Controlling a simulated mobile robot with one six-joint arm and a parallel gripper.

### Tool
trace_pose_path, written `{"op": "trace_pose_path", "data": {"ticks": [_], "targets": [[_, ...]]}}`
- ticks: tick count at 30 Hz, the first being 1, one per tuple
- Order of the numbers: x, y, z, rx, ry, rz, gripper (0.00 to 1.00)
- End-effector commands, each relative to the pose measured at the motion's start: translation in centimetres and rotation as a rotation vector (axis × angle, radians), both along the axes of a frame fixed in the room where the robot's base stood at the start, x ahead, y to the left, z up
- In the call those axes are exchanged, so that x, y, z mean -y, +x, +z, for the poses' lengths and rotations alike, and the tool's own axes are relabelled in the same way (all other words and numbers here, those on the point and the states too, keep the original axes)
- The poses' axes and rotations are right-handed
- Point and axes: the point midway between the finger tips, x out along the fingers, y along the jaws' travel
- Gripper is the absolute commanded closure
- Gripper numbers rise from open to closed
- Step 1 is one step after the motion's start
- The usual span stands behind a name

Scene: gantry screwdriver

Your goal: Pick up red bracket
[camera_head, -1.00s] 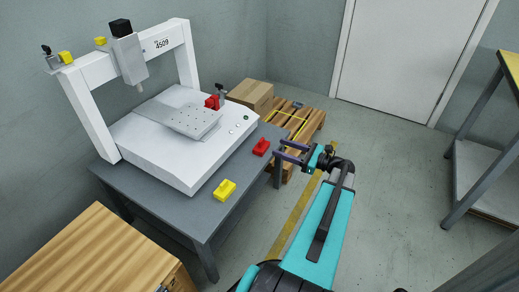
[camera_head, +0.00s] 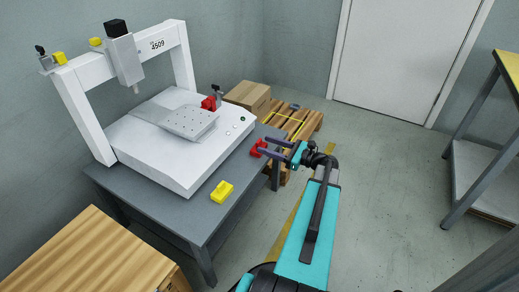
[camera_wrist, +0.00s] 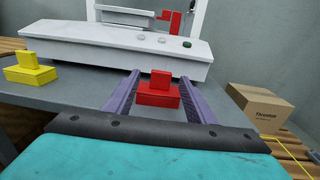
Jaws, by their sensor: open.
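The red bracket (camera_wrist: 158,94) sits on the grey table (camera_wrist: 75,110) near its right front edge, before the white gantry machine. In the wrist view it lies between the two purple fingers of my gripper (camera_wrist: 160,90), which are open. Dark gaps show on either side, and I cannot tell if a finger touches it. In the head view the red bracket (camera_head: 258,147) is partly hidden by my gripper (camera_head: 270,147), which reaches in from the right over the table edge.
A yellow bracket (camera_head: 221,192) lies on the table to the left. The white gantry machine (camera_head: 165,150) stands behind, with another red part (camera_head: 208,103) on it. A cardboard box (camera_head: 247,95) and a wooden pallet (camera_head: 297,122) are beyond the table.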

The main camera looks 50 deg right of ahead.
Motion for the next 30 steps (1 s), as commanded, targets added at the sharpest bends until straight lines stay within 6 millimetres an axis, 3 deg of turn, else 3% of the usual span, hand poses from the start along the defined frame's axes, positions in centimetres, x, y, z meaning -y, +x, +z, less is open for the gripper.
{"op": "trace_pose_path", "data": {"ticks": [7,23,30], "targets": [[-0.8,2.6,-0.1,0.001,-0.001,0.0,0.5],[-0.9,3.3,0.0,0.001,-0.001,-0.001,0.5],[-1.4,5.3,-0.3,0.0,-0.001,-0.001,0.5]]}}
